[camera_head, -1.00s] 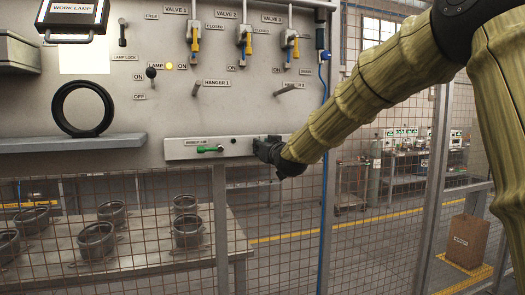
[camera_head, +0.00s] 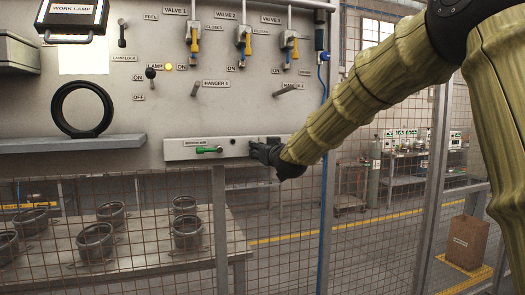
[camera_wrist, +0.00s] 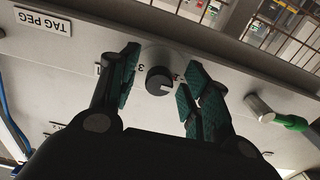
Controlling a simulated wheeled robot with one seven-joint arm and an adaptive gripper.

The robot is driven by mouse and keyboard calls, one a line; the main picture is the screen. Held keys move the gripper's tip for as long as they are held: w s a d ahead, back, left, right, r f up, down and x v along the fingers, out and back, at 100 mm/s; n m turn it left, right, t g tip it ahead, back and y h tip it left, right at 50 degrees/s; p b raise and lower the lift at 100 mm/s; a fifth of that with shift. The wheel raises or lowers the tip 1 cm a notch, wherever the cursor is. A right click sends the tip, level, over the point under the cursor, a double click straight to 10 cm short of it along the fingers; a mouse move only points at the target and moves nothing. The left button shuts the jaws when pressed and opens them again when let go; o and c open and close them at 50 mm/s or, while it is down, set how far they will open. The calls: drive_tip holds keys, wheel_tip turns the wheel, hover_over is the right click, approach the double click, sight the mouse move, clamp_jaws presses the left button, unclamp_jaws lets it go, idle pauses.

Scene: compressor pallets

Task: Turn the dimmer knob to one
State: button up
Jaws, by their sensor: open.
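The dimmer knob (camera_wrist: 160,81) is a small round dark knob with a short white line, on a light grey panel. In the wrist view it lies between my fingers. A "3" shows to its left and a small red mark to its right; other dial marks are hidden or unclear. My gripper (camera_wrist: 158,88) is open, with one green-padded finger on each side of the knob and gaps visible between. In the head view my gripper (camera_head: 257,152) is at the right part of the low panel strip (camera_head: 180,155) and hides the knob.
A green handle (camera_head: 209,150) sticks out of the strip to the left; it also shows in the wrist view (camera_wrist: 292,122). A shelf (camera_head: 70,144) holds a black ring (camera_head: 82,109). Valve levers and hanger pegs are above. Wire mesh (camera_head: 285,210) is below.

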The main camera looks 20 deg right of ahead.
drive_tip(key=shift+r, duration=0.1)
drive_tip(key=s, duration=1.2)
drive_tip(key=shift+d, duration=0.25)
drive_tip(key=shift+f, duration=0.2)
wheel_tip(320, 180, down, 23)
drive_tip(key=a+g, duration=0.2)
drive_tip(key=g, duration=0.2)
drive_tip(key=s+a+f+g, duration=0.15)
drive_tip(key=s+f, duration=0.35)
drive_tip(key=f, duration=0.8)
drive_tip(key=s+f+g, duration=0.3)
drive_tip(key=s+f, duration=0.2)
drive_tip(key=f, duration=0.8)
drive_tip(key=s+a+f+m+g, duration=0.1)
drive_tip(key=s+f+g, duration=0.6)
drive_tip(key=s+f, duration=2.05)
drive_tip(key=s+f+g, duration=0.2)
drive_tip(key=s, duration=1.2)
drive_tip(key=shift+s+a+h, duration=0.15)
drive_tip(key=shift+a+h, duration=0.05)
drive_tip(key=shift+h, duration=0.1)
drive_tip(key=shift+g, duration=0.25)
